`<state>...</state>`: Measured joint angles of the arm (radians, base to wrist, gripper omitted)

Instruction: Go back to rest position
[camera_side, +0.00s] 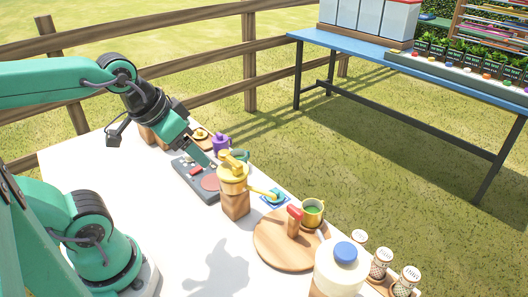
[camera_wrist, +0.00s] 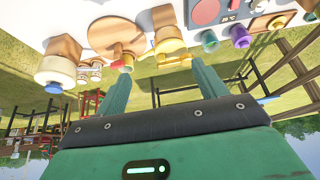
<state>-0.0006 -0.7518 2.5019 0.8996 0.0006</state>
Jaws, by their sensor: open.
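My gripper (camera_side: 208,158) is in the air above the white table, on the far side of its left half, pointing down and to the right. In the side view its tips appear near the grey panel with a red disc (camera_side: 210,183) and left of the yellow device (camera_side: 232,172) on a wooden block (camera_side: 236,205). The wrist view is upside down. There my gripper (camera_wrist: 162,82) shows two green fingers well apart, with nothing held between them.
A round wooden board (camera_side: 270,240), a gold cup (camera_side: 312,212), a white jar with a blue lid (camera_side: 342,275) and patterned shakers (camera_side: 381,262) stand toward the right. A purple bottle (camera_side: 221,144) is behind the panel. A wooden fence (camera_side: 249,60) runs behind.

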